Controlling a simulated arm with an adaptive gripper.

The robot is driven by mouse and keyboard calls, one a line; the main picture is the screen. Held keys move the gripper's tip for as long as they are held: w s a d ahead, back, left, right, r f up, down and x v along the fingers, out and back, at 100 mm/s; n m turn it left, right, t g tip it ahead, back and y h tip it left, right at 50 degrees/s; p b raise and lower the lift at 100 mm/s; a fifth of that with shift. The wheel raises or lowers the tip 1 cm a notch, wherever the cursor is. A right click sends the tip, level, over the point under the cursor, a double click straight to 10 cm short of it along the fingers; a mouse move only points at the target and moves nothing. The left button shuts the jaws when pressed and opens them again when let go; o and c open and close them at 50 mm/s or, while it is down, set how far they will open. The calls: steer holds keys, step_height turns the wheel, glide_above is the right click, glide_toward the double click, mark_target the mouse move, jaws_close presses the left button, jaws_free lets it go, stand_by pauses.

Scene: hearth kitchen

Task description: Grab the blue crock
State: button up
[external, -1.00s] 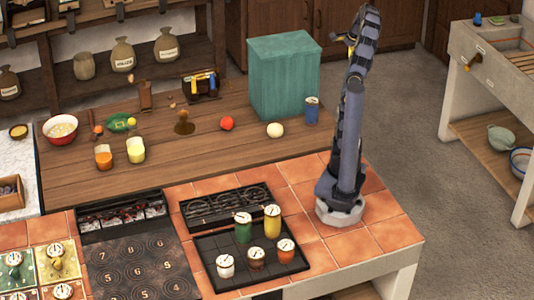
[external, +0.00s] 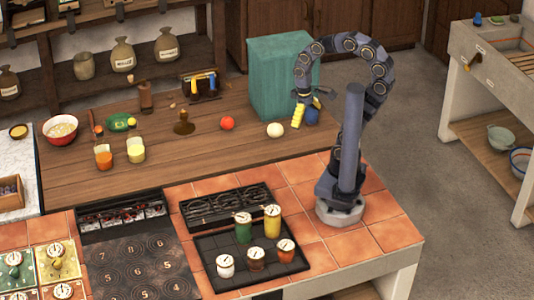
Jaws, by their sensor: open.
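The blue crock (external: 312,118) stands on the wooden table near its right end, in front of the teal box; its top is partly hidden by my gripper. My gripper (external: 299,114) hangs pointing down with its yellow fingers just left of and in front of the crock, close to it in the picture. It is open and holds nothing. I cannot tell whether it touches the crock.
A teal box (external: 272,80) stands just behind. A white ball (external: 275,130) and a red ball (external: 227,123) lie to the left on the table. Several lidded crocks stand on a black tray (external: 210,246) on the tiled counter.

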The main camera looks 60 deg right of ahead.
steer(key=shift+s+a+f+n, duration=0.2)
steer(key=shift+s+n, duration=0.25)
steer(key=shift+s, duration=0.15)
steer(key=shift+s+a+f+n, duration=0.15)
steer(key=shift+s+n, duration=0.3)
steer(key=shift+s, duration=0.1)
steer(key=shift+c, duration=0.7)
